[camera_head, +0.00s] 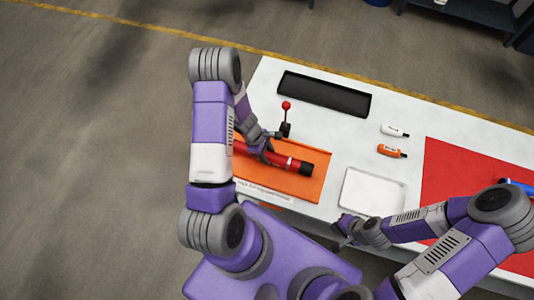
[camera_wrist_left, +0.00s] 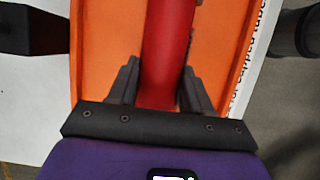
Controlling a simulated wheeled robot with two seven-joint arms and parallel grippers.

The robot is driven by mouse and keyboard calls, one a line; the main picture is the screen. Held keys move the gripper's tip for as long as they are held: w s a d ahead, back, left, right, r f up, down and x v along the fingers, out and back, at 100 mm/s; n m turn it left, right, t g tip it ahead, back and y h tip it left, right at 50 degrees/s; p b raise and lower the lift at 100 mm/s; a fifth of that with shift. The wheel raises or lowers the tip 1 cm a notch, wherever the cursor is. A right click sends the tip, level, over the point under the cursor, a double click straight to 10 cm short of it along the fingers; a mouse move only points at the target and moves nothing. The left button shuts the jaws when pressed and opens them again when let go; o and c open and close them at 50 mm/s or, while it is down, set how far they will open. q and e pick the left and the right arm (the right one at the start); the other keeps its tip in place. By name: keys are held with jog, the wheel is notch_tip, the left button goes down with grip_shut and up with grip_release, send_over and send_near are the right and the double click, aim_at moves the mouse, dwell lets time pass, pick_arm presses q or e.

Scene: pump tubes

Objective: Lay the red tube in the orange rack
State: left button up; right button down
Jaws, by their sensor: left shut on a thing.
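The red tube (camera_head: 285,161) has a black end cap at its right end and lies lengthwise over the orange rack (camera_head: 290,186). My left gripper (camera_head: 262,153) is shut on the tube, left of the cap. In the left wrist view, the tube (camera_wrist_left: 166,45) passes between the two fingers (camera_wrist_left: 155,88), with orange rack surface (camera_wrist_left: 105,50) on both sides and a raised rim at its left. I cannot tell whether the tube touches the rack floor. My right gripper (camera_head: 345,228) is by the table's front edge, away from the tube; its fingers are too small to read.
A black tray (camera_head: 322,94) lies at the back. A red-knobbed lever (camera_head: 286,118) stands just behind the rack. White (camera_head: 394,131) and orange (camera_head: 391,151) bottles lie right of it. A white tray (camera_head: 344,196) is near the front. A red mat (camera_head: 460,175) with a blue item (camera_head: 517,185) is at right.

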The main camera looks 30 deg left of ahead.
pick_arm(q)
jog(key=o, duration=1.3)
jog(key=shift+f, duration=0.1)
